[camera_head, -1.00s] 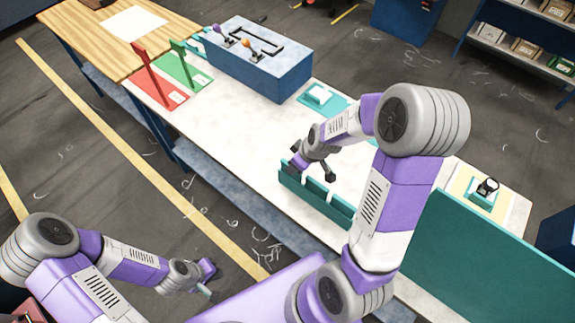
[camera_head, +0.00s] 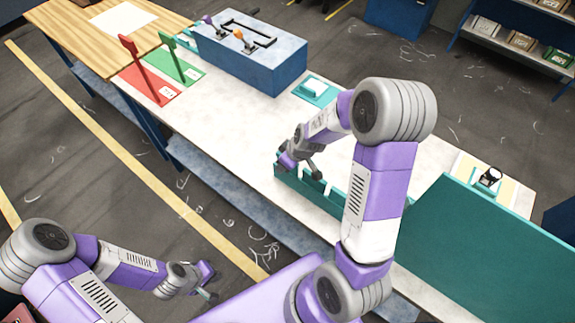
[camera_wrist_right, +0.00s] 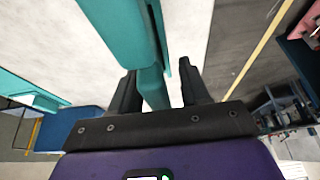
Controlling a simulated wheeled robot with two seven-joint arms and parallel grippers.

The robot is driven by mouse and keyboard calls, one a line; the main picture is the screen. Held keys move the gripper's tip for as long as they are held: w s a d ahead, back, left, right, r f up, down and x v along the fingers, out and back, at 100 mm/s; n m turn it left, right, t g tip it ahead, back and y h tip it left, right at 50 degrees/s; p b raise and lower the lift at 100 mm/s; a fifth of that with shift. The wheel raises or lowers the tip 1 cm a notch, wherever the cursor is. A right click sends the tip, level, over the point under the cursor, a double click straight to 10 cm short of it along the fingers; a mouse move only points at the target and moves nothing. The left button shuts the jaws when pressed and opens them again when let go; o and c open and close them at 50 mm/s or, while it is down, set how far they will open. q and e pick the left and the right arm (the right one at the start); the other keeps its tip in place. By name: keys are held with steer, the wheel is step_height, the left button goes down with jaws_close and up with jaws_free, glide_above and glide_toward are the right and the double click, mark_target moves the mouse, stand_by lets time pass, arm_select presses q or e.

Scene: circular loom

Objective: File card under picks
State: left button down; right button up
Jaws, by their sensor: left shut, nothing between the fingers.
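A teal rack (camera_head: 310,194) with upright walls and white gaps along its top stands on the white table. My right gripper (camera_head: 302,167) is over the rack's left end, its fingers apart. In the right wrist view, a teal wall (camera_wrist_right: 150,75) passes between the open fingers of my right gripper (camera_wrist_right: 160,92); I see no card there. A white card-like block (camera_head: 314,86) lies on a teal pad behind the rack. Small white cards lie on the red base (camera_head: 145,82) and the green base (camera_head: 180,68). My left gripper (camera_head: 209,281) is shut and empty, low beside the table.
A large teal panel (camera_head: 480,260) stands at the right front. A dark round object (camera_head: 490,176) sits on a pad at the table's right end. The table's middle is clear.

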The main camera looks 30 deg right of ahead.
jaws_close()
steer(key=shift+r, duration=0.25)
steer(key=shift+r+p, duration=0.4)
steer(key=shift+p, duration=0.05)
steer(key=shift+r, duration=0.1)
step_height(320, 180, up, 6)
steer(key=p, duration=0.5)
steer(key=shift+r, duration=0.1)
